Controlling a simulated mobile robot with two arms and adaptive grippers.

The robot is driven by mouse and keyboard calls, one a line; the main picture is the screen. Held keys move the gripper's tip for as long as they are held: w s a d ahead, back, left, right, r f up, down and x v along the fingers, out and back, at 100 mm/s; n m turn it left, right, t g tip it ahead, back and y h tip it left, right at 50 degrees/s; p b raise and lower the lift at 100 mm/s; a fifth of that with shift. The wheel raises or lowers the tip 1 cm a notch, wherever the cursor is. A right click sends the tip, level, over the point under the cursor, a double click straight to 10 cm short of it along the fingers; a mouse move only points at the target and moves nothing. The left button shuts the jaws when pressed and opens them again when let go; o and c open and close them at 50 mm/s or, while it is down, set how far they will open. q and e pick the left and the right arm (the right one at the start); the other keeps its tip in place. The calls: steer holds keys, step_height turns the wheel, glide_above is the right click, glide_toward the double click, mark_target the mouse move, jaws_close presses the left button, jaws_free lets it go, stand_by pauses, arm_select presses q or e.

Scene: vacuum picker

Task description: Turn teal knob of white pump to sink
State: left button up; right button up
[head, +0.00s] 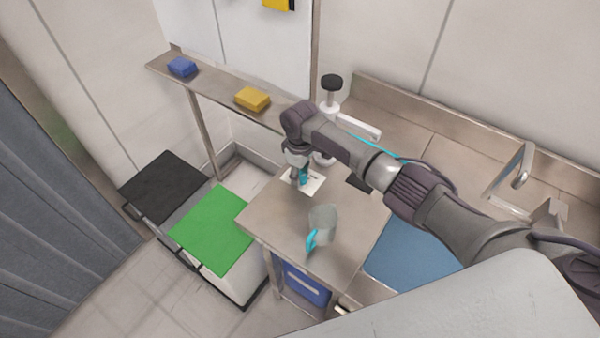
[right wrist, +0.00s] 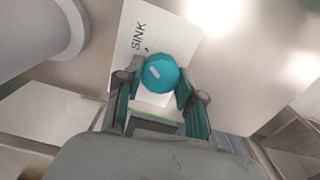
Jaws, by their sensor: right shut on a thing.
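The teal knob (right wrist: 162,73) sits on a white plate (right wrist: 160,45) with the word SINK printed on it. A short pale mark shows on the knob's top, tilted in the wrist picture. My right gripper (head: 299,180) is lowered over the plate and shut on the knob, with one finger on each side of it in the right wrist view. In the head view the gripper mostly covers the knob. The white pump (head: 328,113) with a black top stands behind my right arm, which hides its middle. My left gripper is not in view.
A grey cup (head: 322,217) with a teal handle stands on the steel table (head: 268,222) near the knob. A blue sponge (head: 182,66) and a yellow sponge (head: 252,98) lie on the shelf. Black (head: 165,185) and green (head: 212,229) lids are at left; a tap (head: 520,165) is at right.

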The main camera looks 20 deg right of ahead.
steer(key=o, duration=1.1)
steer(key=shift+o, duration=0.2)
steer(key=shift+r, duration=0.2)
step_height(320, 180, up, 12)
steer(key=shift+f, duration=0.2)
